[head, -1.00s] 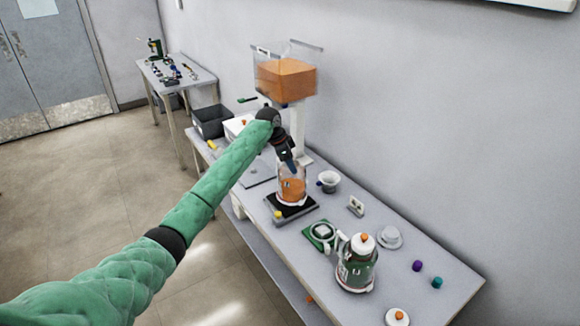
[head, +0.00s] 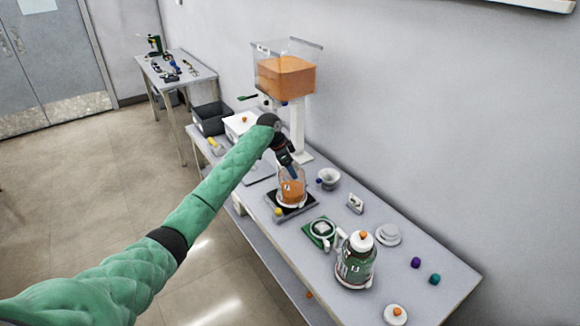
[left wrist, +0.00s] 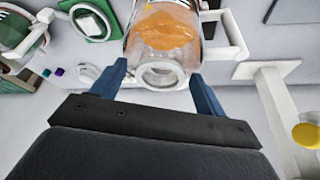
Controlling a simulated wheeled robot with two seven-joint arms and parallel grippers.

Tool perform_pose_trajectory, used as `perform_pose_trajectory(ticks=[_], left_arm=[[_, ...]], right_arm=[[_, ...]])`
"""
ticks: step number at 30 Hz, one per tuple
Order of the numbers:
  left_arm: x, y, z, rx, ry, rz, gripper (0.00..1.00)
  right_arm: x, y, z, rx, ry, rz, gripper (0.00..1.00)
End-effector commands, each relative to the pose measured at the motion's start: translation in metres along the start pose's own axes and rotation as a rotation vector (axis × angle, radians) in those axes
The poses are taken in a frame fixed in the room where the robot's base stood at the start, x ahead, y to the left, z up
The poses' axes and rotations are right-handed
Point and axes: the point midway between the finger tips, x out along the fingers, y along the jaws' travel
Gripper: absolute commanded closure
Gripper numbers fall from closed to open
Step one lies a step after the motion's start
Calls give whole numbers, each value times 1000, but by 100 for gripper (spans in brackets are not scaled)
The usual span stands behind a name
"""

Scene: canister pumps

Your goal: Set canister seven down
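Canister seven (head: 292,190) is a clear jar with orange contents and a pale base ring, upright over the black scale plate (head: 309,206). I cannot tell for sure whether its base touches the plate. My left gripper (head: 290,168) reaches it from above, tilted. My right gripper is out of view.
A green jar with a white lid (head: 356,262) stands at the front, near a green square device (head: 321,233). A white bowl (head: 329,179) stands right of the scale. A hopper of orange material (head: 286,78) rises behind.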

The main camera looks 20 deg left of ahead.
Motion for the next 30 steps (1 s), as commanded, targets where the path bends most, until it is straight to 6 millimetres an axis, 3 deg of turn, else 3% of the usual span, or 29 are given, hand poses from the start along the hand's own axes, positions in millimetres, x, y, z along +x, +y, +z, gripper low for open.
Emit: perform_pose_trajectory(ticks=[8, 12, 18, 24, 30], left_arm=[[-12, -1, 0, 1, 2, -2, 27], [-36, -1, 1, 1, 1, -4, 27], [-75, -1, 0, 1, 1, -3, 27], [-104, -1, -1, 1, 2, -2, 27], [-120, 0, -1, 0, 0, -1, 27]], right_arm=[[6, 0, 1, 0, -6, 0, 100], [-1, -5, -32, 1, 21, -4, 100], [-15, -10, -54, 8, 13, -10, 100], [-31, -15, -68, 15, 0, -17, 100], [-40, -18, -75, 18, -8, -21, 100]])
